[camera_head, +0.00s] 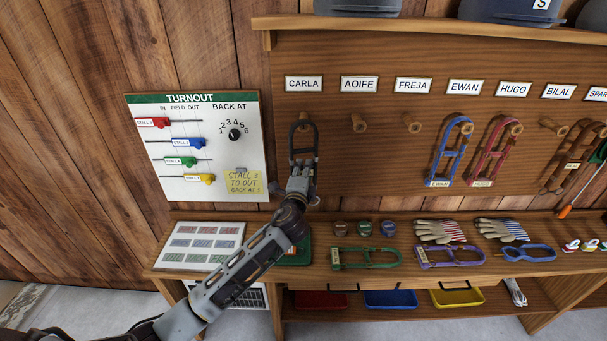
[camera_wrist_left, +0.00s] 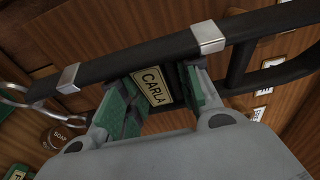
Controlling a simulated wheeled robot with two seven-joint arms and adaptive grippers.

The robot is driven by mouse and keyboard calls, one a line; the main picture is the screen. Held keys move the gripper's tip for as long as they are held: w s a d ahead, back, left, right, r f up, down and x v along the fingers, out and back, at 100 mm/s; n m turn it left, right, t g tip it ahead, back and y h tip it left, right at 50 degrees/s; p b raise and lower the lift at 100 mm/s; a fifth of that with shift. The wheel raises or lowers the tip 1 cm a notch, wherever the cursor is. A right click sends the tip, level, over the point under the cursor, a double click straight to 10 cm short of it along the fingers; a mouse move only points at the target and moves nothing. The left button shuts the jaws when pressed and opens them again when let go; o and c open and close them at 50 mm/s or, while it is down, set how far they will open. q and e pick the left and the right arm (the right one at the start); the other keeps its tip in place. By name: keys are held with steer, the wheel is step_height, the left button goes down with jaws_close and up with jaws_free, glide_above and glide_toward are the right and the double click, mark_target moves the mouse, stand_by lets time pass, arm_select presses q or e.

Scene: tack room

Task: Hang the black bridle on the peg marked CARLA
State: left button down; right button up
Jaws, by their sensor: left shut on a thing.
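The black bridle (camera_head: 292,138) is upright against the wooden board, below the white CARLA sign (camera_head: 304,84). My left gripper (camera_head: 301,172) is shut on its lower part. In the left wrist view the bridle's black straps (camera_wrist_left: 140,68) cross in front of the gripper (camera_wrist_left: 158,98). A tag reading CARLA shows between the green finger pads. The CARLA peg (camera_head: 303,120) is mostly covered by the bridle's top loop. I cannot tell whether the loop is around the peg or just in front of it. My right gripper is not in view.
Bare pegs under AOIFE (camera_head: 359,122) and FREJA (camera_head: 413,121) are to the right. A blue bridle (camera_head: 447,150) and a red bridle (camera_head: 490,150) hang further right. The bench (camera_head: 400,278) below holds a green bridle (camera_head: 366,265), tins and gloves. The turnout board (camera_head: 217,148) is at left.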

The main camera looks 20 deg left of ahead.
arm_select(q)
steer(key=w+a+f+b, duration=0.1)
steer(key=w+a+b, duration=0.1)
steer(key=w, duration=0.6)
steer(key=shift+a+b, duration=0.15)
steer(key=shift+b, duration=0.2)
stand_by(1.3)
steer(key=shift+w+f, duration=0.1)
stand_by(0.8)
steer(key=c, duration=0.9)
jaws_free()
steer(key=shift+c, duration=0.2)
